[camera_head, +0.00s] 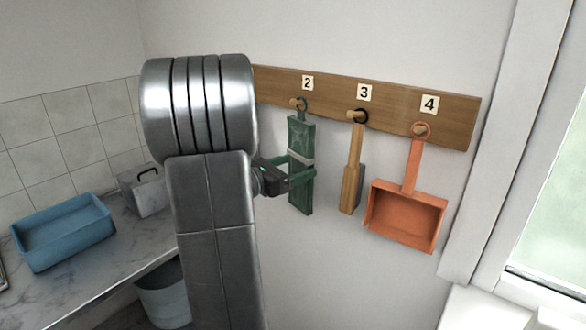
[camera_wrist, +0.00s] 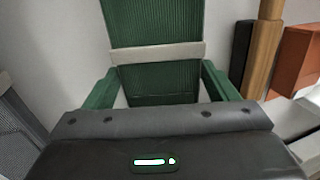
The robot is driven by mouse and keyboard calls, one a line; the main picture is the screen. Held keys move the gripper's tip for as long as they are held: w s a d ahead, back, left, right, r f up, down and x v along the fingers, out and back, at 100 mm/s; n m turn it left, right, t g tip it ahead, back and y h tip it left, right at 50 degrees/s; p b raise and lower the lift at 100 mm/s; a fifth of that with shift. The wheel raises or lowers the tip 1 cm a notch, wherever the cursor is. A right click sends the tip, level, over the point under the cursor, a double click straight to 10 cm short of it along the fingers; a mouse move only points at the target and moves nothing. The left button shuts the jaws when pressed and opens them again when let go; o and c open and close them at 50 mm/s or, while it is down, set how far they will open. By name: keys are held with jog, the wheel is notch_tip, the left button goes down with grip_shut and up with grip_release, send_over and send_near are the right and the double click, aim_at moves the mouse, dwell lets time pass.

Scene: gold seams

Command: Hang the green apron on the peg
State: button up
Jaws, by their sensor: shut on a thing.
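The green apron (camera_head: 301,135) is a folded, narrow bundle with a pale band around its middle. It hangs upright against the wall below the peg (camera_head: 296,102) under label 2, and its loop appears to be around that peg. My gripper (camera_head: 301,175) is shut on the apron near the band, with one green finger on each side. In the wrist view the apron (camera_wrist: 155,25) fills the upper middle between the two fingers (camera_wrist: 160,90). My arm hides the left end of the rack in the head view.
The wooden rack (camera_head: 390,108) also holds a wooden-handled brush (camera_head: 351,175) under label 3 and an orange dustpan (camera_head: 405,215) under label 4, close on the right. A blue tub (camera_head: 64,232) and grey box (camera_head: 145,192) stand on the counter at left. A bucket (camera_head: 163,295) is below.

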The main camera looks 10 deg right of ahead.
jog(key=shift+f, duration=0.1)
jog(key=o, duration=1.1)
jog(key=shift+a, duration=0.1)
jog(key=b+v, duration=0.1)
jog(key=v, duration=1.2)
jog(key=shift+s+a+b, duration=0.15)
jog(key=shift+a+b, duration=0.1)
jog(key=shift+b, duration=0.1)
jog(key=p+x, duration=0.1)
jog(key=x, duration=1.3)
jog(key=shift+p, duration=0.4)
jog(key=shift+s+a+r, duration=0.15)
jog(key=shift+a+r, duration=0.05)
jog(key=shift+r, duration=0.05)
